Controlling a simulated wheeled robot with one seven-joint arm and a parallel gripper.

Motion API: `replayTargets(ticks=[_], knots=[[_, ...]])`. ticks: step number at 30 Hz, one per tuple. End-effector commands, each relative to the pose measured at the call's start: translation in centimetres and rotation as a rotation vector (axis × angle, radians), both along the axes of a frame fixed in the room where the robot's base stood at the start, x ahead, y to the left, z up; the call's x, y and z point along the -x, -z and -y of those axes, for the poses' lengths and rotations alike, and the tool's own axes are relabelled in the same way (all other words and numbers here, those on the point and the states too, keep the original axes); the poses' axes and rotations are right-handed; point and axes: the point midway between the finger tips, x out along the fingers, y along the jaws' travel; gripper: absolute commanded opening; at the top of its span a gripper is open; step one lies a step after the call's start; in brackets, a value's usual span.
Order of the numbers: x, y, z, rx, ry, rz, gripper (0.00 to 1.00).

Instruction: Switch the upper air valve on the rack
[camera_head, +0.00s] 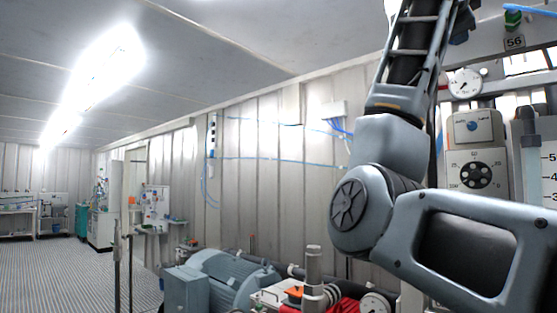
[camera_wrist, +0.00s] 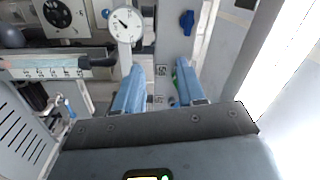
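My gripper (camera_wrist: 160,72) shows in the wrist view with its two blue fingers apart, one on each side of a light rack panel (camera_wrist: 168,42). Nothing is visibly held between them. A small green valve part (camera_wrist: 175,84) shows just beside the inner side of the right finger, partly hidden by it; I cannot tell whether they touch. A blue valve knob (camera_wrist: 187,20) sits on the panel beyond the fingertips. In the head view a green valve with a blue handle (camera_head: 512,17) is at the top right, above a label. My gripper is outside the head view.
A round gauge (camera_wrist: 125,24) stands left of the fingers in the wrist view; a gauge also shows in the head view (camera_head: 464,83). A dial box (camera_head: 475,163) is below it. A grey-blue motor (camera_head: 225,280) stands low. The floor at left (camera_head: 70,265) is clear.

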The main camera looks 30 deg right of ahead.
Motion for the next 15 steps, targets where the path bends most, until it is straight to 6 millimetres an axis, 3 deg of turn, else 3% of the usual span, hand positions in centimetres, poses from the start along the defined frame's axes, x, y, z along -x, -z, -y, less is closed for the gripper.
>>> replayTargets(ticks=[6,15], knots=[[-6.5,7.7,-1.3,0.136,-0.025,-0.167,0.39],[-13.2,20.4,-4.3,0.349,-0.095,-0.397,0.39]])
